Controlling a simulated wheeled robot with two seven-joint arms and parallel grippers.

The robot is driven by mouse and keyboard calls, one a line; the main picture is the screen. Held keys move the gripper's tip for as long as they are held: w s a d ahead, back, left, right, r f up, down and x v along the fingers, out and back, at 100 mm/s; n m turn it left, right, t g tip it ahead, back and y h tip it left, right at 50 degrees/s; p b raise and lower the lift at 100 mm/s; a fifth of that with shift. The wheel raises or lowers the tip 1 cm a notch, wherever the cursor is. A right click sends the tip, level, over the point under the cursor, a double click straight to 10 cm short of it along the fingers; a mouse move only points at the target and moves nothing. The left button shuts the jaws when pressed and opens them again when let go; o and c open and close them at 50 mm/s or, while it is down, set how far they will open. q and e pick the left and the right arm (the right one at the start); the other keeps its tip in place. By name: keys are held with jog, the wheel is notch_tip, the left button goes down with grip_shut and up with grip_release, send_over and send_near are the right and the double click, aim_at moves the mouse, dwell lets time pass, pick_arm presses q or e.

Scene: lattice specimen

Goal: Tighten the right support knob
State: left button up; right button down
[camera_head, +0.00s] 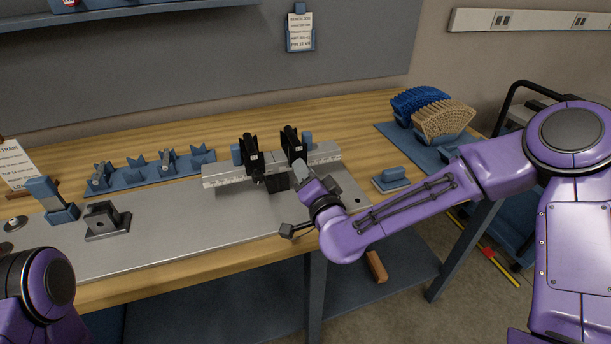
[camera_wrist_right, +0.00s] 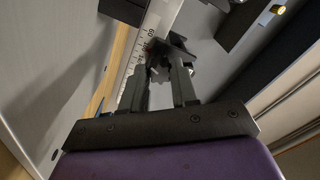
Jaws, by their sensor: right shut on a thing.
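Two black upright supports stand on a ruled metal rail (camera_head: 222,178) on the bench. The right support (camera_head: 291,143) has my right gripper (camera_head: 300,172) in front of its foot, at the rail's front side. The left support (camera_head: 249,152) stands a little apart to the left. In the right wrist view, my right gripper (camera_wrist_right: 165,52) has its fingers close together beside the ruled edge of the rail (camera_wrist_right: 146,38). It is shut on the right support knob, which the fingers mostly hide. My left gripper is out of view; only part of my left arm shows at lower left.
A grey plate (camera_head: 165,222) covers the bench front. A blue rack (camera_head: 130,178) with small parts lies behind it at left, and a dark block fixture (camera_head: 103,222) stands on it.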

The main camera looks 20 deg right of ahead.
jog(key=c, duration=0.8)
grip_release()
jog(key=shift+c, duration=0.2)
jog(key=s+b, duration=0.1)
jog(key=s, duration=0.4)
jog(key=shift+s+f+b, duration=0.15)
jog(key=shift+s+b, duration=0.15)
jog(key=shift+s+r+p, duration=0.2)
jog(key=shift+s+p, duration=0.15)
jog(key=shift+s, duration=0.65)
jog(key=s+p, duration=0.2)
jog(key=p, duration=0.7)
jog(key=shift+s+d+r, duration=0.1)
jog(key=shift+s+r, duration=0.05)
jog(key=shift+s, duration=0.35)
jog(key=shift+f, duration=0.25)
